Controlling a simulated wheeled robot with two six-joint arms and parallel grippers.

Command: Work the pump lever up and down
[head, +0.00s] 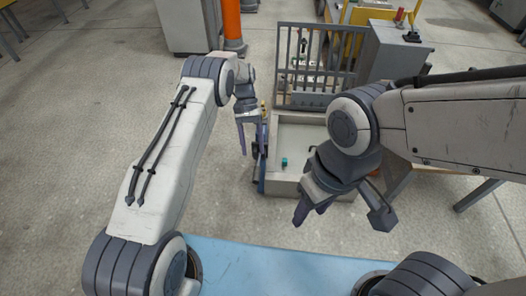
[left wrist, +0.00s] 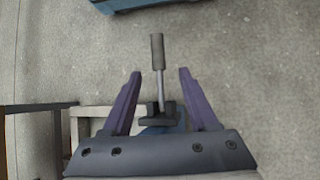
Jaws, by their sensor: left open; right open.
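The pump lever (left wrist: 157,52) shows in the left wrist view as a thin rod with a dark cylindrical grip, rising from a dark bracket (left wrist: 161,114). My left gripper (left wrist: 160,73) is open, with one purple finger on each side of the lever and clear gaps to both. In the head view, my left gripper (head: 250,150) hangs at the left side of the pale mould box (head: 300,185); the lever is not clearly seen there. My right gripper (head: 341,217) is open and empty in front of the mould box.
A grey barred panel (head: 315,60) stands behind the mould box, next to a grey cabinet (head: 395,58). A small teal block (head: 284,162) lies inside the box. An orange post (head: 232,22) stands farther back.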

